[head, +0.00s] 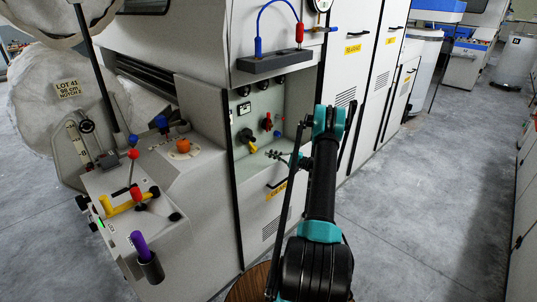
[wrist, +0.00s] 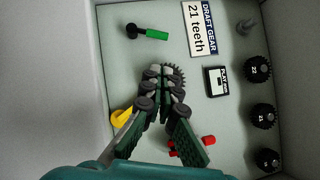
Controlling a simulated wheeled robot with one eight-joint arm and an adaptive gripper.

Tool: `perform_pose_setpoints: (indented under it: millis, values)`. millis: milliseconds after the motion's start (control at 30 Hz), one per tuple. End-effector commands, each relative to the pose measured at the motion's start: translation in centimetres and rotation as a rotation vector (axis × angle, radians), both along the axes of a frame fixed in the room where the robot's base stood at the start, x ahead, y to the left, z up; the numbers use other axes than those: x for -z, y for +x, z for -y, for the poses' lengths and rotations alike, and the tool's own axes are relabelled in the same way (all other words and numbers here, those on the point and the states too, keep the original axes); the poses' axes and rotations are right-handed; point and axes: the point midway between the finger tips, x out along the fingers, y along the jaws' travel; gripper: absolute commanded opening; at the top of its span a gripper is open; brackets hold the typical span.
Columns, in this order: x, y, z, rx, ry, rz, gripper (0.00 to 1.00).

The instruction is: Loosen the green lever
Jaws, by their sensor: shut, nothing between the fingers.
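The green lever (wrist: 157,34) is a short green handle on a black pivot, fixed to the pale panel (wrist: 104,60) in the wrist view. It lies roughly crosswise there, above my fingertips. I cannot clearly make it out in the head view. My gripper (wrist: 162,74) is shut and empty, with its tips together below the lever in the picture and apart from it. In the head view my gripper (head: 273,154) is in front of the lower part of the recessed panel.
A yellow knob (wrist: 121,117) is left of my fingers and a red lever (wrist: 208,141) is right, partly hidden. Black numbered gears (wrist: 262,116), a small meter (wrist: 217,81) and a "21 teeth" plate (wrist: 201,28) are nearby. Cabinet walls enclose the panel. Floor (head: 420,200) at right is clear.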

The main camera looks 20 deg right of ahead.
Motion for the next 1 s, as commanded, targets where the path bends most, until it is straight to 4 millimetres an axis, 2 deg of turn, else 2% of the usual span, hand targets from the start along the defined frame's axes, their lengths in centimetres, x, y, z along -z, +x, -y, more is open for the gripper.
perform_pose_setpoints:
  millis: [100, 600, 800, 1000]
  values:
    - [-0.5, 1.1, -2.3, -0.004, -0.001, 0.0, 0.0]
    - [-2.3, 5.6, -10.8, -0.002, -0.001, 0.0, 0.0]
    - [-2.8, 6.9, -13.3, 0.0, -0.001, 0.0, 0.0]
    - [-3.0, 7.4, -14.3, 0.0, -0.001, 0.0, 0.0]
